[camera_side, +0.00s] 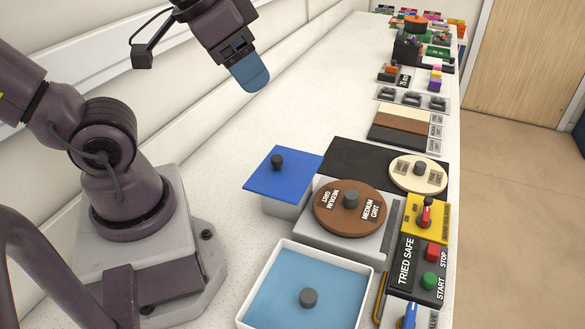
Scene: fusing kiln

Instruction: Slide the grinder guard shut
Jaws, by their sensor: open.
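My gripper (250,75) hangs high at the top of the view, over bare counter behind the blue plate. Its blue fingertips overlap in this view and hold nothing that I can see. The grinder seems to be the grey unit (328,238) with a brown disc (350,206) marked medium grit and a grey knob on top. Behind it to the left, a blue square plate (295,178) with a dark knob (277,161) sits over a pale box (284,207). I cannot tell for certain which part is the guard.
A white-rimmed tray (364,262) with a blue inside and grey knob is in front. A panel (408,262) with red and green buttons and a yellow switch box (413,214) line the right edge. A cream disc (404,178) lies behind. The counter at left centre is clear.

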